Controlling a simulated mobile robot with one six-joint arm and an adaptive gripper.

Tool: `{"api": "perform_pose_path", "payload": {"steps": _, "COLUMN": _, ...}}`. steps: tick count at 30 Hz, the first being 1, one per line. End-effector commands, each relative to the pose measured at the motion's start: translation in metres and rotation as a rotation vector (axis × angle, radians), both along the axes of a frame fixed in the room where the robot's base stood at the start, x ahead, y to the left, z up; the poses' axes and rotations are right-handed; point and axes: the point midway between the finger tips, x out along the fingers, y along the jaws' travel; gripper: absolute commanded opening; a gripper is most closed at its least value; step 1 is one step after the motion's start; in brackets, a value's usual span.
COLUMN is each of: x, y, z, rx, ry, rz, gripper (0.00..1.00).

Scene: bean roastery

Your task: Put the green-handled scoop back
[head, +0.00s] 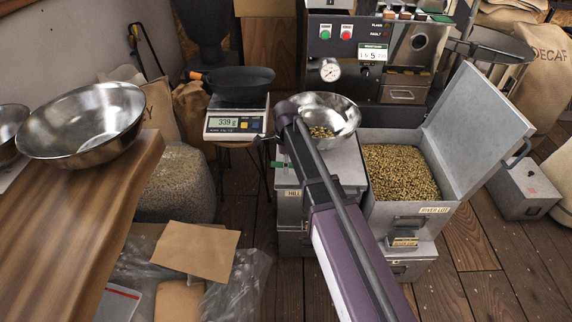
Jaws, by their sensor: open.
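A small green handle (280,164), which looks like that of the green-handled scoop, shows at the left edge of the closed bin marked HILL (291,193). The scoop's head cannot be made out; my arm covers part of that area. My gripper (266,138) is at the far end of my arm, just above and left of the green handle, between the scale and a steel bowl. It is small and partly hidden behind my arm. It is open, and I see nothing held in it.
The steel bowl (335,112) with some beans stands on the HILL bin. Right of it is an open RIVER LOT bin (449,207) full of beans, its lid raised. A scale (222,124) bears a black pan (238,82) with an orange handle. A wooden counter (60,235) fills the left.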

Motion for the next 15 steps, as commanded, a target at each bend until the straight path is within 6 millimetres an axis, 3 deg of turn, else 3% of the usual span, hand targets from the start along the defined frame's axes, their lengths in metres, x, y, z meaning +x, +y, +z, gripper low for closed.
{"api": "perform_pose_path", "payload": {"steps": 15, "x": 0.005, "y": 0.001, "z": 0.031, "rx": 0.0, "ry": 0.0, "rz": 0.0, "gripper": 0.63}}
